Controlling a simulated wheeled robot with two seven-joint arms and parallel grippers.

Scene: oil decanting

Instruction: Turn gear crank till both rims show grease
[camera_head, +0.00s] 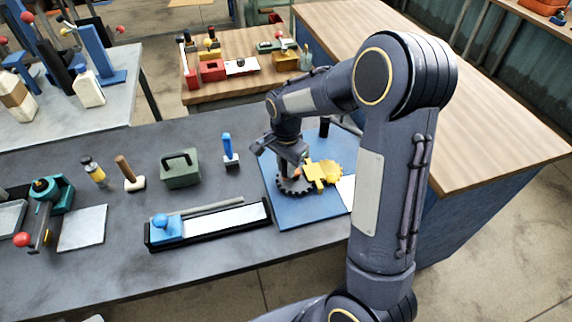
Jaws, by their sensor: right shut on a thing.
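A blue base plate (293,215) on the dark workbench carries a dark toothed gear (291,188) and a yellow gear (333,171) beside it. A yellow block-like part (315,175) stands over the place where the gears come together. My right gripper (293,163) reaches down over the dark gear and is shut on what looks like the crank handle, mostly hidden by the fingers. A small orange-red bit (297,173) shows just below the fingers. Grease on the rims is too small to make out. My left gripper is not in view.
A black tray with a blue-handled block (166,228) lies left of the plate. A wooden-topped cabinet (470,110) stands at right.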

